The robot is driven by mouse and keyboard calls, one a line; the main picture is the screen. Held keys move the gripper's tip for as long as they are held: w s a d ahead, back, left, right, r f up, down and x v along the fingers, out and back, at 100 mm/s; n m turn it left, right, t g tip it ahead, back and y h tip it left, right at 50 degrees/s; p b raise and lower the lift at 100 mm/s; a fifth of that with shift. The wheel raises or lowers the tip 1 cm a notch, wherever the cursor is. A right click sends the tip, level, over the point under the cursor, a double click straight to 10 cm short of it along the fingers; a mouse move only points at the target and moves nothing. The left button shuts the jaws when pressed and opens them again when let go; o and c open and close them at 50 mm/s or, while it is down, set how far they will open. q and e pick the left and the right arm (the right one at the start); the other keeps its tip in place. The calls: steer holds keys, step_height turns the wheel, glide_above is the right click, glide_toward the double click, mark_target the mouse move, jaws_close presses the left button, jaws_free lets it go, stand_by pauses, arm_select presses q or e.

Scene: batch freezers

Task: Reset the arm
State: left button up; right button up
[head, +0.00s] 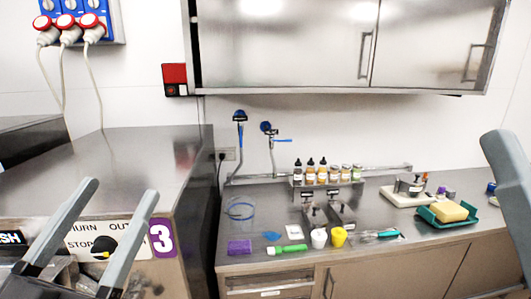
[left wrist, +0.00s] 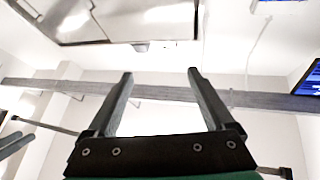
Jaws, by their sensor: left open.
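My left gripper (head: 122,188) is at the lower left of the head view, in front of the freezer with the purple "3" label (head: 161,238). Its two grey fingers are apart with nothing between them. The left wrist view also shows the left gripper (left wrist: 160,73) open and empty, with a wall, a grey rail and a metal cabinet behind it. At the right edge of the head view, one grey finger-like part of my right gripper (head: 507,180) shows. The rest of it is cut off, so its opening cannot be told.
A black dial (head: 103,246) sits on the freezer front behind the left fingers. The steel counter (head: 262,200) holds several bottles, a purple sponge (head: 240,247), cups and a green tray (head: 430,217) with a yellow sponge (head: 450,210). Wall cabinets (head: 290,45) hang above.

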arm_select(q)
steer(key=s+r+n+t+y, duration=0.3)
steer(key=s+r+t, duration=0.1)
steer(key=s+r, duration=0.5)
step_height(320, 180, up, 21)
steer(key=w+p, duration=0.1)
steer(key=p, duration=2)
steer(key=shift+w+a+h, duration=0.2)
steer(key=shift+h, duration=0.2)
